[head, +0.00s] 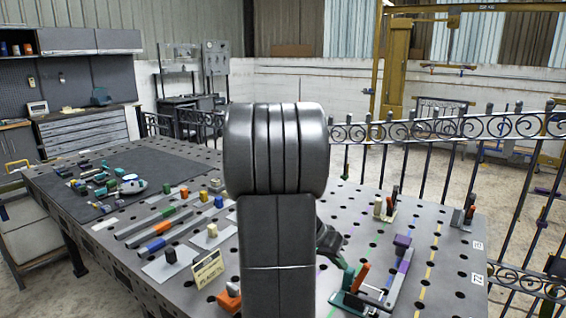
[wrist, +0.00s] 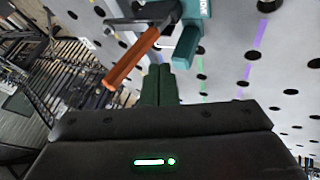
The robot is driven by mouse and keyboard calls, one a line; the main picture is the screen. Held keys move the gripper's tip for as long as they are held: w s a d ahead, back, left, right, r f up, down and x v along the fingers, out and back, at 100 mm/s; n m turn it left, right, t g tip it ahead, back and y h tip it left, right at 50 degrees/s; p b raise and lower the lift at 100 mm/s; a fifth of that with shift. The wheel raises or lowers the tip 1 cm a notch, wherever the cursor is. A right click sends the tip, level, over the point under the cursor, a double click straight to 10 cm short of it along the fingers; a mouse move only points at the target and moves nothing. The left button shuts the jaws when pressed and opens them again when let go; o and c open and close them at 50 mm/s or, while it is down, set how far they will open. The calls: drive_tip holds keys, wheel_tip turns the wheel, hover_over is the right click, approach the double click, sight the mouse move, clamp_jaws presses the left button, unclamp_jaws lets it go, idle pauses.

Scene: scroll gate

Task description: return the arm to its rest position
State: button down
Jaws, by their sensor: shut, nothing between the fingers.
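In the wrist view my gripper (wrist: 160,72) shows two dark green fingers pressed together, with nothing between them. They sit over the perforated metal table, close below an orange-handled toggle clamp (wrist: 134,58) with a teal part (wrist: 196,12). In the head view my own dark arm fills the middle and hides much of the table. Part of my gripper (head: 329,245) shows just right of the arm, above the table. The clamp's orange handle (head: 361,276) stands nearer the front there. I cannot tell the exact gap between fingers and clamp.
A dark mat (head: 150,165) carries small tools at back left. A scroll-topped metal railing (head: 430,128) runs behind and along the right side.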

drive_tip(key=w+a+r+b, duration=0.2)
drive_tip(key=a+r, duration=0.6)
drive_tip(key=a, duration=0.2)
drive_tip(key=shift+s+d+f+m+g+y+p, duration=0.1)
drive_tip(key=shift+s+d+f+m+g+y, duration=0.3)
drive_tip(key=shift+d, duration=0.35)
drive_tip(key=shift+s+d+f+m+g+y+p, duration=0.2)
drive_tip(key=shift+s+d+f+m+g, duration=0.25)
drive_tip(key=shift+d, duration=0.3)
drive_tip(key=shift+s+d+f+m+g+y+p, duration=0.1)
drive_tip(key=shift+s+d+f+m+g+y, duration=0.2)
drive_tip(key=shift+s+d+f, duration=0.35)
drive_tip(key=shift+w+d+r, duration=0.1)
drive_tip(key=shift+r, duration=0.05)
